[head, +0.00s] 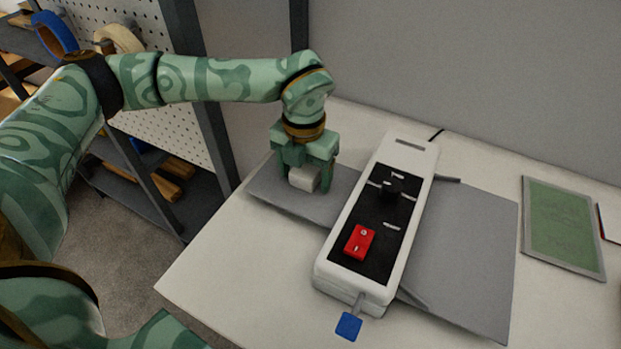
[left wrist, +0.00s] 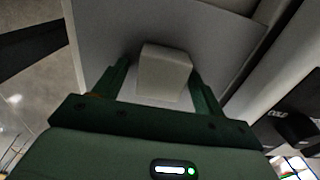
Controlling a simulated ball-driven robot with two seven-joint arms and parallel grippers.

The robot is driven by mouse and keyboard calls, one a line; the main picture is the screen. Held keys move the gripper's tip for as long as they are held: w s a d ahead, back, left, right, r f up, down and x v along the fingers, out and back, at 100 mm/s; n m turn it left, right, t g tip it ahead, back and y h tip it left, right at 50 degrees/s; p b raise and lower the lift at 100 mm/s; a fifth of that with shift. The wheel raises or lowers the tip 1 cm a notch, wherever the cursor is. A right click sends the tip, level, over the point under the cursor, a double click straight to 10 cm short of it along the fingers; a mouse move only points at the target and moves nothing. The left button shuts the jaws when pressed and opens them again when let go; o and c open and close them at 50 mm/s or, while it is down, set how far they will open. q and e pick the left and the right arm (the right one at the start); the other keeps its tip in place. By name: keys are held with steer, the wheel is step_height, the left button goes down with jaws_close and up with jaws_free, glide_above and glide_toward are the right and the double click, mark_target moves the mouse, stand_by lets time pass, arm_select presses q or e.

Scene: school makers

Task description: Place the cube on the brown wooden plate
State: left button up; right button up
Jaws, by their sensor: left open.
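A pale grey-white cube (head: 304,179) is at the left end of the grey mat (head: 462,262) on the table. My left gripper (head: 309,182) points down over it, with a green finger on either side. The left wrist view also shows the cube (left wrist: 164,73) between the two fingers (left wrist: 161,83), which are open, with a gap visible on each side. I cannot tell whether the cube's underside touches the mat. I cannot make out a brown wooden plate in either view. My right gripper is not in view.
A long white device (head: 333,269) with a black panel and red switch (head: 359,242) lies across the mat, right of the cube. A blue square (head: 348,326) is at its near end. A green board (head: 563,228) lies at the right. Shelving (head: 131,172) stands left of the table.

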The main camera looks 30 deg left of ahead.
arm_select(q)
steer(key=shift+r, duration=0.15)
steer(key=c, duration=1.1)
steer(key=shift+r, duration=0.1)
steer(key=shift+c, duration=0.2)
